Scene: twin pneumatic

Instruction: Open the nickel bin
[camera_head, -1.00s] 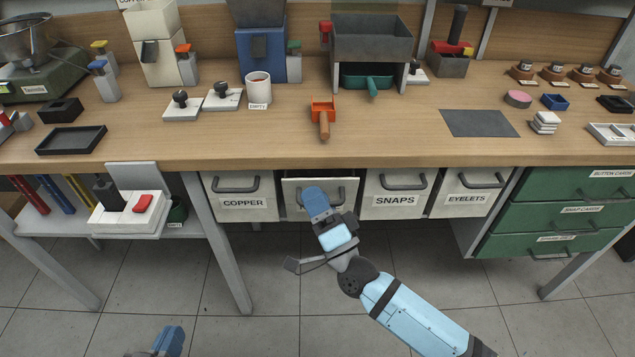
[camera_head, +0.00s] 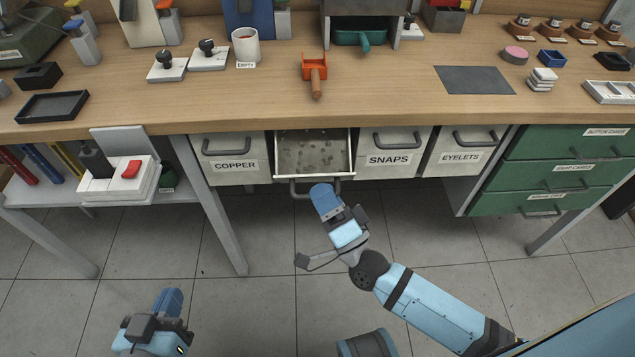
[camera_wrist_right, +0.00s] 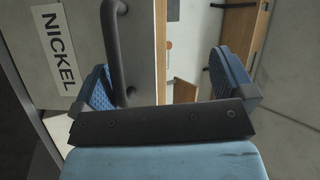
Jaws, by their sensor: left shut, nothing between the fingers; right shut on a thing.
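The nickel bin (camera_head: 345,158) is pulled out from under the bench, between the copper and snaps bins. Its open top shows small grey pieces inside. In the right wrist view its front with the NICKEL label (camera_wrist_right: 60,50) and its dark bar handle (camera_wrist_right: 122,50) are close. My left gripper (camera_head: 170,298) is shut and empty, low over the floor at the left.
The copper bin (camera_head: 230,170), snaps bin (camera_head: 390,162) and eyelets bin (camera_head: 458,158) are shut. Green drawers (camera_head: 540,175) stand to the right, a low shelf (camera_head: 85,195) to the left. An orange scoop (camera_head: 315,72) lies on the bench. The floor in front is open.

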